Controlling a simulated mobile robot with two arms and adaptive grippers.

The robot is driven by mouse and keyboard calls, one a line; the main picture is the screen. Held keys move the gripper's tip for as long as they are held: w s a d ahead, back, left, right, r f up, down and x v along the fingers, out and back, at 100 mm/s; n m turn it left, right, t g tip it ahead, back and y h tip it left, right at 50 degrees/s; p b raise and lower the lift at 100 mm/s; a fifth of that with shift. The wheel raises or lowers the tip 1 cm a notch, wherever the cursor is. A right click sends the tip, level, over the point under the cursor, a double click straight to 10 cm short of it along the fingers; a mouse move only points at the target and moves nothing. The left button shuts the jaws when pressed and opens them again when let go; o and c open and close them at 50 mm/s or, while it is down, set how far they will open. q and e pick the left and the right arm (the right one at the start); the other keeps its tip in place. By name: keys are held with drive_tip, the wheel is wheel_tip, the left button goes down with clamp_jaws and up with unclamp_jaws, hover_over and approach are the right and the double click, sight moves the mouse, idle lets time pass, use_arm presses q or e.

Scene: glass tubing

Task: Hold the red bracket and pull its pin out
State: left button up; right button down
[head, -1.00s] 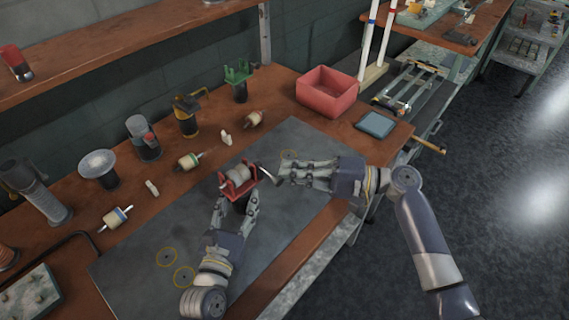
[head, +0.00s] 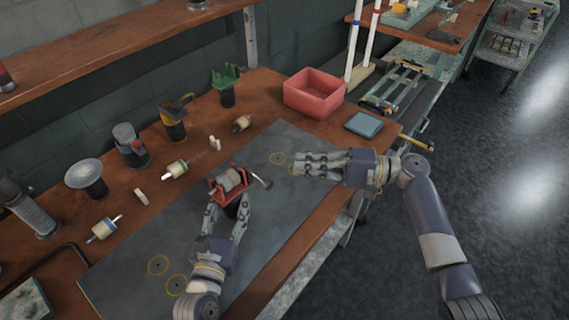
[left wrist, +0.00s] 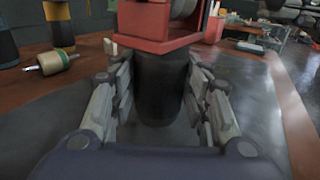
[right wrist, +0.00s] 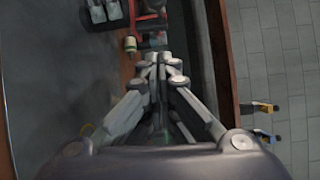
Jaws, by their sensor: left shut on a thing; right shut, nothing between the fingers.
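The red bracket (head: 216,187) holds a grey roller and sits above the mat at the bench's middle; it also shows at the top of the left wrist view (left wrist: 150,44). My left gripper (head: 226,211) is shut on the dark cylindrical stem (left wrist: 160,85) under the bracket. A bent grey pin handle (head: 262,181) sticks out on the bracket's right side; how deep the pin sits is hidden. My right gripper (head: 297,164) is shut and empty, to the right of the handle and apart from it. It also shows in the right wrist view (right wrist: 158,57).
The grey mat (head: 130,250) carries yellow rings. Several rollers and dark stands, one with a green fork (head: 226,78), line the back. A pink bin (head: 312,100) and a blue pad (head: 363,125) stand back right. The bench's front edge lies below my right arm.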

drive_tip(key=shift+s+d, duration=0.2)
drive_tip(key=shift+d, duration=1.65)
use_arm(q)
drive_tip(key=o, duration=1.4)
drive_tip(key=shift+o, duration=0.2)
